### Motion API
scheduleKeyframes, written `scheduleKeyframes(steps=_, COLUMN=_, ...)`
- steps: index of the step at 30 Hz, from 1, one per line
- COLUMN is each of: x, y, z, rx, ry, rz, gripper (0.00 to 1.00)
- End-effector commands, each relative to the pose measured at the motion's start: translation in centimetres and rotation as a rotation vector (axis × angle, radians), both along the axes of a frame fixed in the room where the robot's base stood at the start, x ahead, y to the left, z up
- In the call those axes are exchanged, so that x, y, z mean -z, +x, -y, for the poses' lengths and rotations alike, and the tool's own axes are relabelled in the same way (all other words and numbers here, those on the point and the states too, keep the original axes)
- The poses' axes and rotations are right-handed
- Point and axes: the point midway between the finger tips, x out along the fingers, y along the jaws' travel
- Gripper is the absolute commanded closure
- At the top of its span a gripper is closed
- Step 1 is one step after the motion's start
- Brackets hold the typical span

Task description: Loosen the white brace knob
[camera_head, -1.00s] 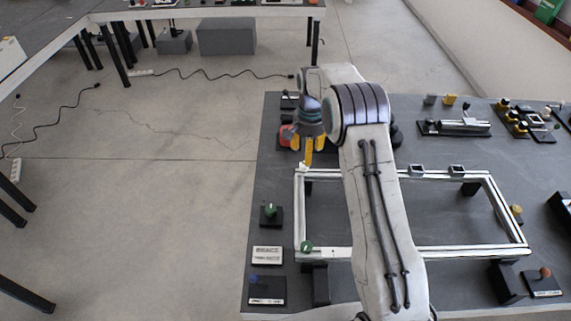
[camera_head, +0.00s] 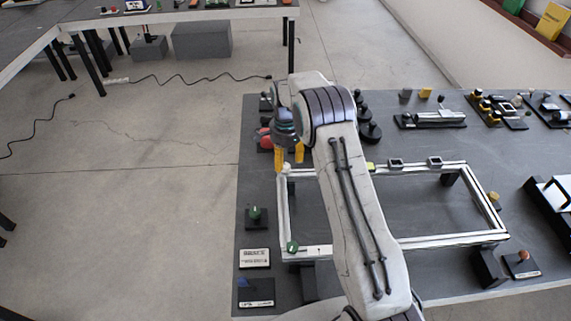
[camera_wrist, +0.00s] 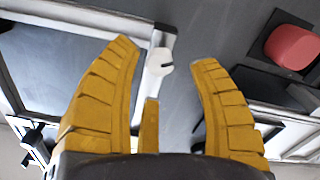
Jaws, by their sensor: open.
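The white brace knob (camera_wrist: 160,62) sits at a corner of the metal frame in the wrist view. It shows small and pale in the head view (camera_head: 286,169), at the far left corner of the frame (camera_head: 390,247). My gripper (camera_head: 289,158) is open just above that corner, with its yellow fingers pointing down. In the wrist view the knob appears between the tips of the open gripper (camera_wrist: 165,54), with clear gaps on both sides. I cannot tell the remaining height above it.
A red object (camera_wrist: 292,48) on a dark base stands beside the corner. A green knob (camera_head: 292,246) is on the frame's near left corner, and another green-topped piece (camera_head: 255,214) stands left of the frame. Black round parts (camera_head: 369,131) stand behind my arm.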

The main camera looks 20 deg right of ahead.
Motion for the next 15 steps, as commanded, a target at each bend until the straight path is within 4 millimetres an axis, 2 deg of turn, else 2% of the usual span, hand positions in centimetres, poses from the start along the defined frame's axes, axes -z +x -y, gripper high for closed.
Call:
scheduleKeyframes(steps=7, x=2.4, y=-0.1, z=0.0, rx=-0.001, ry=0.000, rz=-0.002, gripper=0.45)
scheduleKeyframes(steps=15, x=3.2, y=0.0, z=0.0, rx=-0.001, ry=0.000, rz=0.000, gripper=0.45)
